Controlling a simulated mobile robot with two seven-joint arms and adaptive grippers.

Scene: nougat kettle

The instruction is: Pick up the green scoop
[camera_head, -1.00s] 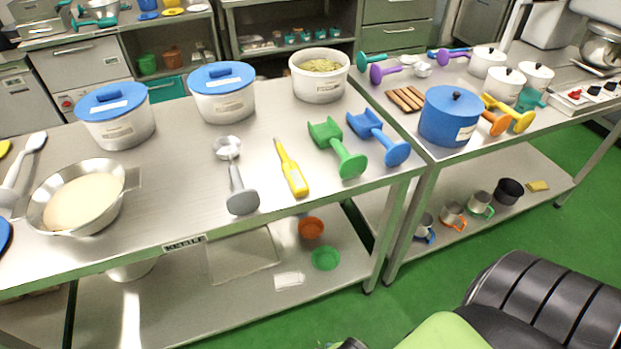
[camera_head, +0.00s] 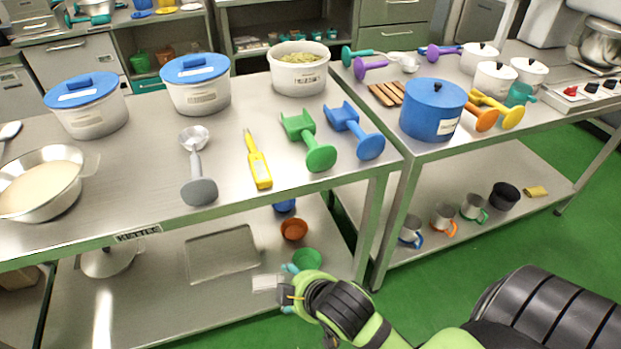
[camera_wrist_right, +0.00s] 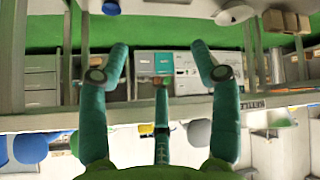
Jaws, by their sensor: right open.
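The green scoop (camera_head: 309,141) lies on the near steel table in the head view, its flat round end toward the front edge and its trough pointing back. The blue scoop (camera_head: 355,131) lies just right of it, and a yellow tool (camera_head: 257,162) lies to its left. My right gripper (camera_head: 289,289) is open and empty in front of the table, lower in the picture than the scoop and apart from it.
The table's front edge (camera_head: 215,218) lies between my right gripper and the scoop. A grey ladle (camera_head: 198,175), lidded white pots (camera_head: 196,95) and a pan (camera_head: 40,185) stand leftward. A second table with a blue pot (camera_head: 432,122) is at right. The tabletop before the scoop is clear.

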